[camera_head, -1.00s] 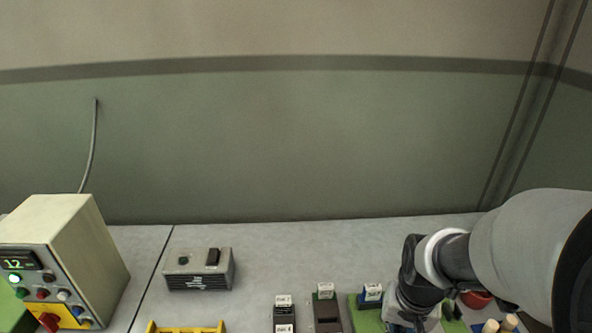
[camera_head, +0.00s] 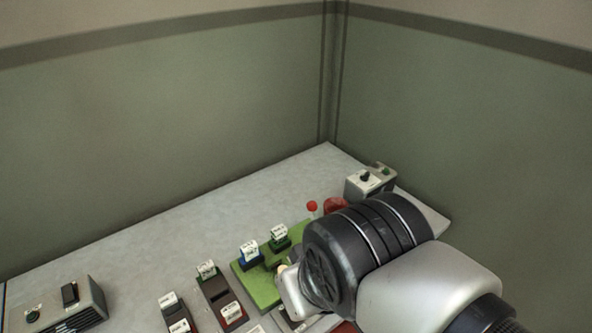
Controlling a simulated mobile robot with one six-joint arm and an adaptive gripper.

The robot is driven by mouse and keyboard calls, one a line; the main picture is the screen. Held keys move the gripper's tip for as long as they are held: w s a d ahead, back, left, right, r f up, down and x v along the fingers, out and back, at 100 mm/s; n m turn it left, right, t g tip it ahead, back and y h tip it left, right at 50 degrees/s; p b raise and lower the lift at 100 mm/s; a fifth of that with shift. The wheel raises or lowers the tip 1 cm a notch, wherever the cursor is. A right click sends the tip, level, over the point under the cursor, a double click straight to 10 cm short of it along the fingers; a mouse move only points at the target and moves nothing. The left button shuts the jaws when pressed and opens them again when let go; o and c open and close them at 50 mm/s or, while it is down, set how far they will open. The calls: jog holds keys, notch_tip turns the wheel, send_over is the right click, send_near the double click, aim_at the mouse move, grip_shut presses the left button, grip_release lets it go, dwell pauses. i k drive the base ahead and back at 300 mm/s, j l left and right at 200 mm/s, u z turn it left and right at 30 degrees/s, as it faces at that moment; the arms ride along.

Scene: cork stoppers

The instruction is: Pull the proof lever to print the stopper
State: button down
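A small red ball knob (camera_head: 312,206) stands up behind my arm, at the far edge of the green board; I cannot tell for sure whether it is the proof lever. The green board (camera_head: 262,291) carries a blue label holder (camera_head: 250,257) and a green label holder (camera_head: 279,239) with white cards. My arm's black wrist covers the right part of the board. My gripper's fingers are hidden below or behind it. A pale piece at the wrist's left edge is too covered to identify, and no stopper shows clearly.
A red round thing (camera_head: 336,205) is partly hidden behind my wrist. Dark labelled holders (camera_head: 214,285) line the front. A grey switch box (camera_head: 78,310) is at lower left. The back of the table is clear.

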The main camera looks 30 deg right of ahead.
aim_at(312, 206)
jog(key=z, duration=0.7)
